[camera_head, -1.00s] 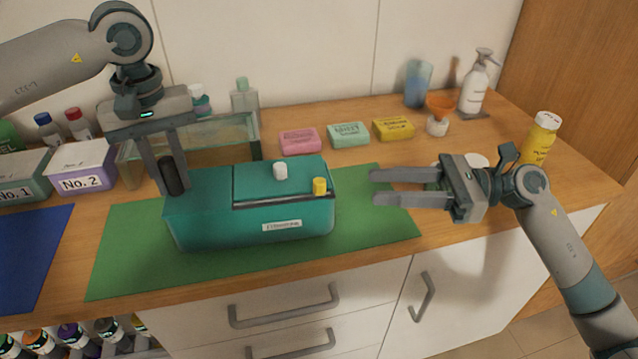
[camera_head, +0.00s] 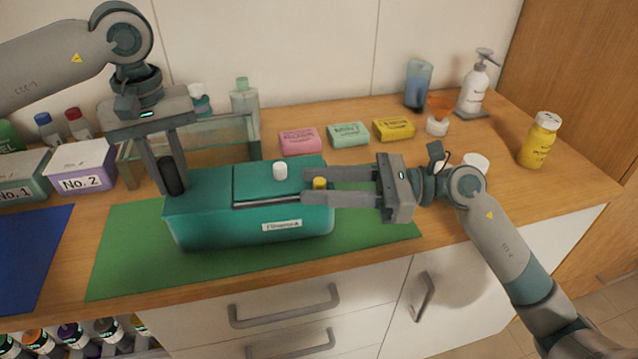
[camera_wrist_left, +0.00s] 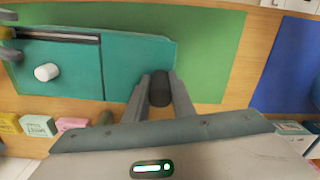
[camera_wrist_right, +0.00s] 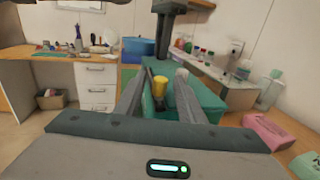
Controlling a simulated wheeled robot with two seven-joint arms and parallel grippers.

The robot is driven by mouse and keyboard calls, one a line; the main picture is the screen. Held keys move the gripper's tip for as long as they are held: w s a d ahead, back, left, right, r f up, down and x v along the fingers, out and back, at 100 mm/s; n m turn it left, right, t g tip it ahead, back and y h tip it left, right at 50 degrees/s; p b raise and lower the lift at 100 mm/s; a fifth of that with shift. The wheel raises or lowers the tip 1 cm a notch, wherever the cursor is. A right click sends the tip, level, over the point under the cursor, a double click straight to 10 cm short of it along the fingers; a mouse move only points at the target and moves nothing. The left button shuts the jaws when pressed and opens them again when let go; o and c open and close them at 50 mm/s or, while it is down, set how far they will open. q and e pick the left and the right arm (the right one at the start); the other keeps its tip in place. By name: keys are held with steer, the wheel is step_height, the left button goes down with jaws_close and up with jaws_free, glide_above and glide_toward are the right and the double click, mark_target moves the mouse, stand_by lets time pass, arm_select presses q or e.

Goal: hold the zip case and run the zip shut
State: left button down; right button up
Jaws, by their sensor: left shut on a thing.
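The teal zip case (camera_head: 205,215) lies on the green mat, with a white label on its front. Its zip (camera_head: 265,201) is a grey and dark strip along the front top edge. The yellow zip pull (camera_head: 320,184) is at the strip's right end; it also shows in the right wrist view (camera_wrist_right: 160,87). My left gripper (camera_head: 172,190) points down and is shut on the dark upright grip (camera_wrist_left: 160,88) at the case's left end. My right gripper (camera_head: 310,187) is open, level, with a finger on either side of the yellow pull. Contact is unclear.
A white knob (camera_head: 280,171) stands on the case top. Behind are a glass tray (camera_head: 215,135) and pink (camera_head: 300,139), mint (camera_head: 348,134) and yellow (camera_head: 393,129) soaps. A yellow bottle (camera_head: 540,140) stands at right. The green mat (camera_head: 120,260) is clear in front.

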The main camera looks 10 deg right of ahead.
mark_target(296, 197)
steer(key=shift+w+a, duration=0.1)
steer(key=shift+a, duration=0.15)
jaws_close()
steer(key=shift+s+x, duration=0.2)
steer(key=shift+x, duration=0.85)
steer(key=shift+s+x, duration=0.25)
steer(key=shift+x, duration=0.75)
jaws_free()
steer(key=v, duration=1.2)
